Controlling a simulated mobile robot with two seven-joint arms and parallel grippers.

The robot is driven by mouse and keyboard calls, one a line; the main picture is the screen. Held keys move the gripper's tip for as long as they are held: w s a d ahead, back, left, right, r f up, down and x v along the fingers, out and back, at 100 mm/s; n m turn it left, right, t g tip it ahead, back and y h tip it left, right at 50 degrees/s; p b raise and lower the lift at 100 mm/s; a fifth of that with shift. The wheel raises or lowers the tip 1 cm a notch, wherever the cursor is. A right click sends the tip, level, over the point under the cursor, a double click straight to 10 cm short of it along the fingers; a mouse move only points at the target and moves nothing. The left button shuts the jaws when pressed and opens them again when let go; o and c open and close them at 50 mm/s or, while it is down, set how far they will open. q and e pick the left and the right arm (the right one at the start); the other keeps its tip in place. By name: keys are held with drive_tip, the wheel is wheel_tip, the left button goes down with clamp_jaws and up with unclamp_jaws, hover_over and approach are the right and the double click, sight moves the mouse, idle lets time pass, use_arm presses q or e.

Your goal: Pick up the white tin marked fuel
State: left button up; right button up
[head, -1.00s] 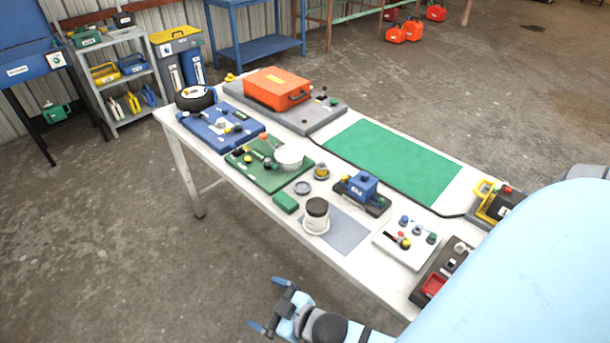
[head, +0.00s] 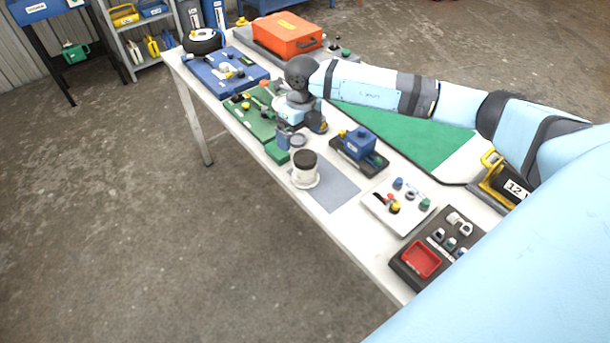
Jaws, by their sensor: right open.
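A white tin with a dark lid (head: 304,175) stands upright near the table's front edge, at the left end of a grey mat. No fuel marking can be read on it. My right gripper (head: 300,135) is open above the table, pointing down, just behind and above this tin. It is apart from the tin as far as I can tell. The gripper and wrist cover part of the green board (head: 240,110) and hide whatever white round container stood there. My left gripper is not in view.
A blue block on a dark base (head: 359,145) stands right of the tin. A white switch panel (head: 398,205) and a dark tray with a red dish (head: 421,260) lie nearer. An orange case (head: 288,35) and blue board (head: 225,75) are farther back.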

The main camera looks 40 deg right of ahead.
sight(305, 157)
drive_tip(key=shift+h, duration=0.4)
drive_tip(key=f, duration=0.2)
drive_tip(key=d+f, duration=0.1)
drive_tip(key=f, duration=0.1)
drive_tip(key=d+f+p, duration=0.1)
drive_tip(key=f, duration=0.1)
drive_tip(key=shift+w+f, duration=0.3)
drive_tip(key=shift+d+f+p, duration=0.15)
drive_tip(key=shift+f+p, duration=0.7)
drive_tip(key=shift+f, duration=2.35)
drive_tip(key=c, duration=1.4)
drive_tip(key=shift+c, duration=0.9)
drive_tip(key=shift+r, duration=0.15)
